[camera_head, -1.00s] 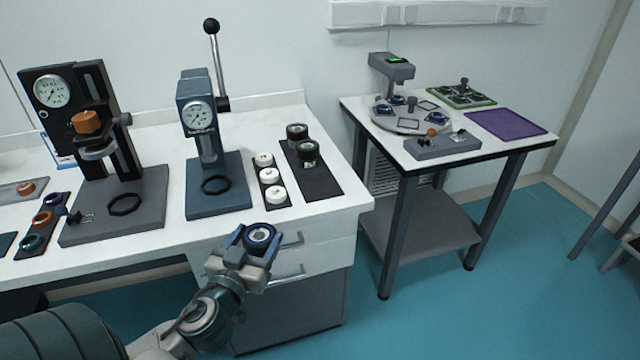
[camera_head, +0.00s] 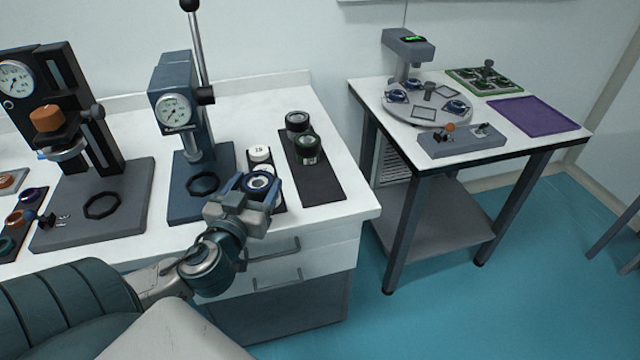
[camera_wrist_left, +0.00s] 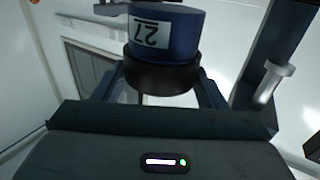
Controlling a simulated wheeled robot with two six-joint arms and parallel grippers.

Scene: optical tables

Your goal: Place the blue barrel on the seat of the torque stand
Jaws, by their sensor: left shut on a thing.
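The blue barrel (camera_head: 257,183) is held upright in my left gripper (camera_head: 252,190), above the front edge of the white bench. In the left wrist view the barrel (camera_wrist_left: 165,38) has a dark lower band and a white label reading 27, between the jaws. Two gauge stands are on the bench: a black one (camera_head: 75,110) holding an orange piece, and a blue-grey one (camera_head: 172,100) with a lever. Each has a dark octagonal ring on its base. I cannot tell which is the torque stand. My gripper is to the right of the blue-grey base. My right gripper is not in view.
White capped pieces (camera_head: 260,154) stand behind my gripper, partly hidden by it. Two dark barrels (camera_head: 306,149) stand on a black mat (camera_head: 318,187). At right, a second table holds a round turntable (camera_head: 425,115), a grey block (camera_head: 462,143) and a purple mat (camera_head: 535,115).

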